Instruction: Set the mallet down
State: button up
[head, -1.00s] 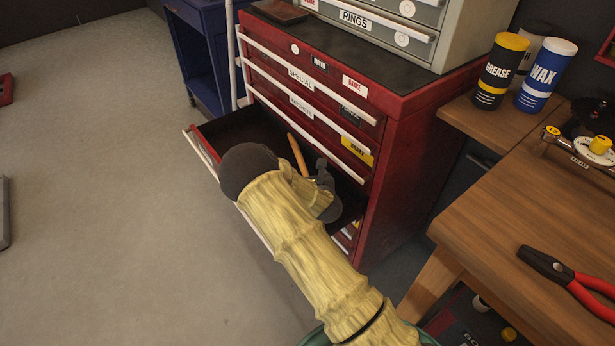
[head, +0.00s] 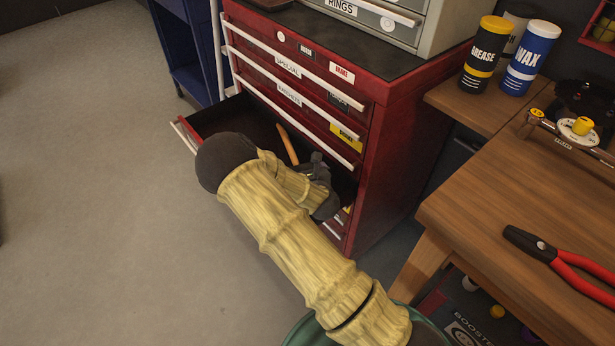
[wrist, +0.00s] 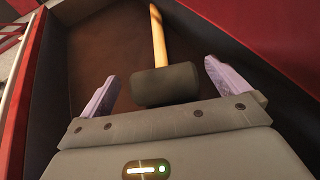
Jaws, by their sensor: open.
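The mallet has a dark head (wrist: 165,85) and a light wooden handle (wrist: 158,36). In the wrist view it lies in the open drawer (wrist: 95,40), with the head nearest me and the handle pointing away. My gripper (wrist: 160,88) is open, with one finger on each side of the mallet head and a visible gap on both sides. In the head view the handle (head: 287,145) shows inside the open drawer (head: 222,117) of the red tool cabinet. My arm and gripper (head: 322,185) hide the mallet head there.
The red cabinet (head: 400,115) has shut drawers above the open one. A wooden bench (head: 500,215) on the right holds red-handled pliers (head: 560,262), a grease can (head: 487,55) and a wax can (head: 531,57). The floor (head: 90,200) at left is clear.

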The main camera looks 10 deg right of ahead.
jog(key=v, duration=0.7)
jog(key=shift+p, duration=0.4)
jog(key=shift+r, duration=0.1)
